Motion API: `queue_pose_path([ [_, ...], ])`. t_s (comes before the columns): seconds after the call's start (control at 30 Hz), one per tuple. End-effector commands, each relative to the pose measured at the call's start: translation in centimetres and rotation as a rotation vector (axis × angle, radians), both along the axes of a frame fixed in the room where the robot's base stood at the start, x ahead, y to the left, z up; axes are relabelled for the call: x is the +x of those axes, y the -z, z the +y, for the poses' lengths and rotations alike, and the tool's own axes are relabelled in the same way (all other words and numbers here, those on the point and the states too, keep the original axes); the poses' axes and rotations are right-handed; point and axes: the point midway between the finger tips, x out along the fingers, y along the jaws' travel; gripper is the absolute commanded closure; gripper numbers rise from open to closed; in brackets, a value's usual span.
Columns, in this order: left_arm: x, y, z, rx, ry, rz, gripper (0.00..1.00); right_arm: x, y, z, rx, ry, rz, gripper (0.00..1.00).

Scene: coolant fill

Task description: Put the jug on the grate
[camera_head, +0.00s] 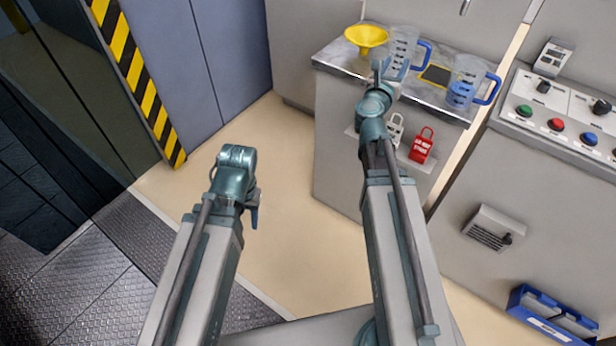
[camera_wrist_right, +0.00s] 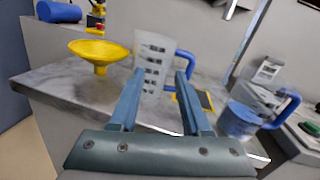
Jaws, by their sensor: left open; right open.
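A clear jug with dark marks and a blue handle (camera_head: 402,49) stands upright on the counter; it also shows in the right wrist view (camera_wrist_right: 151,62). A second clear jug (camera_head: 464,80) with blue liquid low in it and a blue handle stands to the right, also in the wrist view (camera_wrist_right: 238,119). Between them lies a dark square with a yellow border (camera_head: 436,75), which looks like the grate; no jug stands on it. My right gripper (camera_wrist_right: 160,74) is open, its fingers pointing at the first jug, with nothing held. My left gripper (camera_head: 254,214) is open and empty above the floor.
A yellow funnel (camera_head: 366,38) stands left of the first jug on the grey counter (camera_head: 335,55). Red (camera_head: 422,146) and pale lock tags hang on the cabinet front. A button panel (camera_head: 560,118) is at the right. The floor around my left gripper is clear.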

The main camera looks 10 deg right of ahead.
Motion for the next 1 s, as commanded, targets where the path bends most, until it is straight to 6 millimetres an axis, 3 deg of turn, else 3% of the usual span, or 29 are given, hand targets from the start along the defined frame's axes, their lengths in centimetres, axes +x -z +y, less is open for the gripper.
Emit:
queue_pose_path([
  [0.1, 0.0, 0.0, 0.0, 0.000, 0.000, 0.000, 0.53, 3.1, -0.4, 9.4, -0.325, -0.299, 0.157, 0.53],
  [0.17, 0.0, 0.0, 0.0, 0.000, 0.000, 0.000, 0.53, 3.9, 0.3, 15.2, -0.539, -0.472, 0.250, 0.53],
  [0.2, 0.0, 0.0, 0.0, 0.000, 0.000, 0.000, 0.53, 4.0, 1.2, 18.9, -0.686, -0.587, 0.307, 0.53],
  [0.27, 0.0, 0.0, 0.0, 0.000, 0.000, 0.000, 0.53, 3.4, 3.1, 24.2, -0.910, -0.755, 0.388, 0.53],
  [0.3, 0.0, 0.0, 0.0, 0.000, 0.000, 0.000, 0.53, 2.6, 4.7, 27.5, -1.062, -0.866, 0.439, 0.53],
  [0.4, 0.0, 0.0, 0.0, 0.000, 0.000, 0.000, 0.53, -0.9, 9.4, 34.0, -1.441, -1.139, 0.551, 0.53],
  [0.53, 0.0, 0.0, 0.0, 0.000, 0.000, 0.000, 0.53, -7.5, 15.9, 38.4, -1.919, -1.501, 0.664, 0.53],
  [0.67, 0.0, 0.0, 0.0, 0.000, 0.000, 0.000, 0.53, -14.5, 20.6, 38.4, -2.315, -1.858, 0.743, 0.53],
  [0.7, 0.0, 0.0, 0.0, 0.000, 0.000, 0.000, 0.53, -16.3, 21.5, 37.8, 2.324, 1.891, -0.732, 0.53],
  [0.83, 0.0, 0.0, 0.0, 0.000, 0.000, 0.000, 0.53, -21.0, 22.8, 35.6, 2.021, 1.745, -0.618, 0.53],
  [1.0, 0.0, 0.0, 0.0, 0.000, 0.000, 0.000, 0.53, -23.9, 22.9, 33.6, 1.815, 1.663, -0.551, 0.53],
])
